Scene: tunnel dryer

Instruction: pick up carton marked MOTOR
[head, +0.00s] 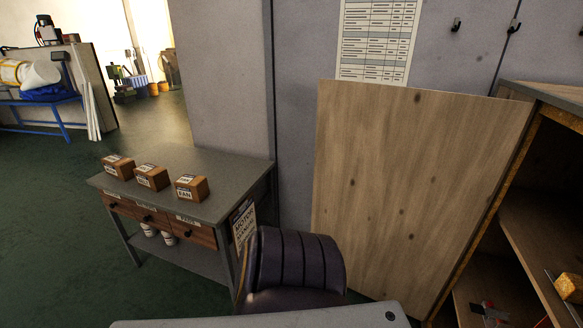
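Three small brown cartons with white labels stand in a row on a grey-topped table at the left. The left carton (118,167) and the middle carton (152,177) have labels too small to read. The right carton (191,188) has a front label that looks like FAN or EAN. I cannot tell which carton is marked MOTOR. A sign (243,226) on the table's right side carries the word MOTOR, with its lower part hidden. Neither of my grippers is in view.
The table (215,165) has wooden drawers and a lower shelf with white cups (168,238). A dark ribbed rounded form (295,262) stands in front of its right end. A wooden door (415,180) stands open beside a shelved cabinet (540,255). Green floor (50,230) is clear at left.

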